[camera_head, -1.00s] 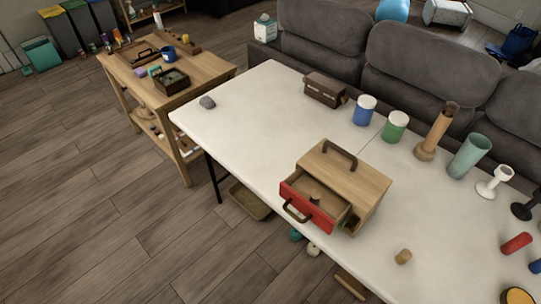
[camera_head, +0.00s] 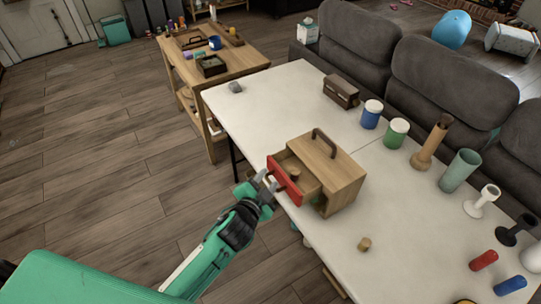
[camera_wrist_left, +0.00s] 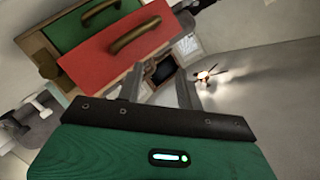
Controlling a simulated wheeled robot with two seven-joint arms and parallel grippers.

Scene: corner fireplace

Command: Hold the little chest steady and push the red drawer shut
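The little wooden chest (camera_head: 339,168) with a brown top handle stands on the white table. Its red drawer (camera_head: 284,180) is pulled out towards the left, with a small brown object (camera_head: 293,173) inside. My left gripper (camera_head: 266,182) is just in front of the red drawer front, beside its handle. In the left wrist view my left gripper (camera_wrist_left: 158,88) has its fingers apart with nothing between them. The red drawer front (camera_wrist_left: 110,62) shows there with its handle, next to a green drawer front (camera_wrist_left: 82,27). I cannot tell whether the fingers touch the drawer. My right gripper is out of view.
The white table (camera_head: 275,108) also holds a dark brown box (camera_head: 341,92), a blue jar (camera_head: 371,116), a green jar (camera_head: 396,134) and a small cork-like piece (camera_head: 364,244). A wooden side table (camera_head: 243,60) stands at the back left. A grey sofa (camera_head: 450,85) lines the far side.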

